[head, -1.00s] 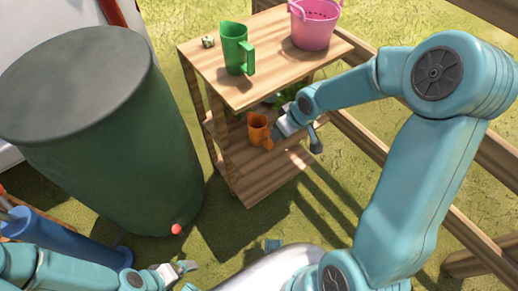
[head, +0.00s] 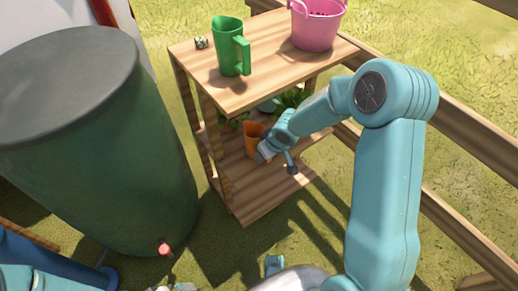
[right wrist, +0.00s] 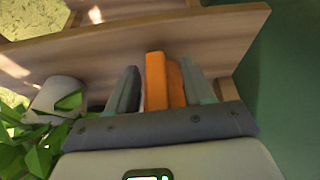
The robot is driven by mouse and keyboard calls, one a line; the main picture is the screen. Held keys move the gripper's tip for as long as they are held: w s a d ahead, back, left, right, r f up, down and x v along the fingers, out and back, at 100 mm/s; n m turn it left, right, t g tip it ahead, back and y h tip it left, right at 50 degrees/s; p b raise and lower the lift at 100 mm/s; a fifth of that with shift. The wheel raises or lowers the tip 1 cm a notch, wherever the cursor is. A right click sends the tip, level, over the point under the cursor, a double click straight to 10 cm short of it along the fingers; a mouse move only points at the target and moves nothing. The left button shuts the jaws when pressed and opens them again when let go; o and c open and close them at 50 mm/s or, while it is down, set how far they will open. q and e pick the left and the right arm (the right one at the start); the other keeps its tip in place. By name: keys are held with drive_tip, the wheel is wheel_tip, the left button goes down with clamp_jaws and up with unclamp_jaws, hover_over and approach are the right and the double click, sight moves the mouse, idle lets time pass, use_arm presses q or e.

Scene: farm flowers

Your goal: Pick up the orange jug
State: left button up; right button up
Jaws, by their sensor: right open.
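The orange jug (head: 252,138) stands on the lower shelf of the wooden stand, partly hidden by my right gripper. My right gripper (head: 264,152) is at the jug's near right side. In the right wrist view, my gripper's two fingers (right wrist: 162,88) are apart, with orange upright parts of the jug (right wrist: 155,82) between them. I cannot tell whether the fingers touch it. Only a small piece of my left gripper (head: 173,287) shows at the bottom edge, and its jaws cannot be made out.
A green jug (head: 229,48) and a pink bucket (head: 318,30) stand on the top shelf (head: 262,75) above my right gripper. A leafy plant (head: 291,99) is behind the orange jug. A large green barrel (head: 100,150) stands at left, and a wooden fence (head: 470,120) at right.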

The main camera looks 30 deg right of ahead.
drive_tip(key=shift+w+f, duration=0.1)
clamp_jaws()
idle(0.3)
drive_tip(key=shift+r+p, duration=1.45)
drive_tip(key=shift+r, duration=0.6)
drive_tip(key=s+d+b, duration=0.2)
drive_tip(key=s+b, duration=0.2)
drive_tip(key=s, duration=1.3)
drive_tip(key=shift+s+d+f, duration=0.3)
drive_tip(key=shift+s, duration=0.1)
